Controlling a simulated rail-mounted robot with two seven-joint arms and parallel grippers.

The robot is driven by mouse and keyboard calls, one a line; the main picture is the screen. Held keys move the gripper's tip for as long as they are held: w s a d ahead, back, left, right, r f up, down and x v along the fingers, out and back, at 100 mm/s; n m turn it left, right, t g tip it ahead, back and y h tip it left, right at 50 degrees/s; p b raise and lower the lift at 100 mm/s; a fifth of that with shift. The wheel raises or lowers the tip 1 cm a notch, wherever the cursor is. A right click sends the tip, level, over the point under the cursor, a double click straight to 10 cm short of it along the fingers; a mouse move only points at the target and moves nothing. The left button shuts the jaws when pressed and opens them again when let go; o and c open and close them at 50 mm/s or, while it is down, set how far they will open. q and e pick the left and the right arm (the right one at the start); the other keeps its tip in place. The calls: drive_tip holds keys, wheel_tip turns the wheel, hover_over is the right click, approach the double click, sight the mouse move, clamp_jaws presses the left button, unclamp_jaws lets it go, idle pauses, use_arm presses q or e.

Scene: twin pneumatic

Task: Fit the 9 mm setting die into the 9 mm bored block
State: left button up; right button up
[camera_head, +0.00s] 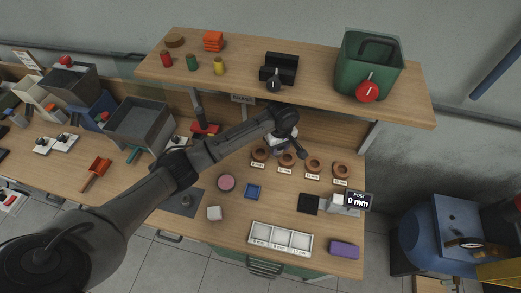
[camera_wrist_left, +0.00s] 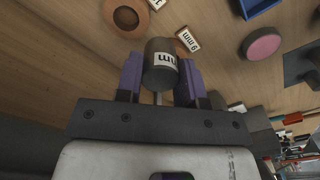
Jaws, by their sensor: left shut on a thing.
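My left gripper (camera_wrist_left: 160,85), with purple fingers, is shut on a dark grey cylinder (camera_wrist_left: 160,62) with a white band whose number is cut off, only "mm" showing. In the head view the left gripper (camera_head: 284,143) is over the back of the bench, just behind a row of copper-brown bored rings. The leftmost ring (camera_head: 259,154) has a label too small to read surely. In the wrist view a "9 mm" label (camera_wrist_left: 187,40) lies right of the cylinder, and a ring (camera_wrist_left: 127,18) with a dark bore lies upper left, apart from it. My right gripper is out of view.
More rings (camera_head: 313,164) stand rightward along the row. A labelled white tray (camera_head: 280,250) lies at the front, with a purple block (camera_head: 343,249) beside it. A shelf (camera_head: 300,83) overhangs the back. A pink disc (camera_head: 226,182) and blue tray (camera_head: 253,199) lie left.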

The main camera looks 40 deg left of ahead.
use_arm(q)
drive_tip(key=a+f, duration=0.1)
drive_tip(key=a, duration=0.1)
drive_tip(key=a+f, duration=0.2)
drive_tip(key=a, duration=0.1)
drive_tip(key=a+f, duration=0.1)
drive_tip(key=a, duration=0.2)
drive_tip(key=shift+f+b, duration=0.35)
drive_tip(key=shift+f, duration=0.05)
drive_tip(key=shift+f+b, duration=0.35)
drive_tip(key=shift+f, duration=1.65)
drive_tip(key=shift+f, duration=0.1)
drive_tip(key=o, duration=1.1)
drive_tip(key=shift+f, duration=0.1)
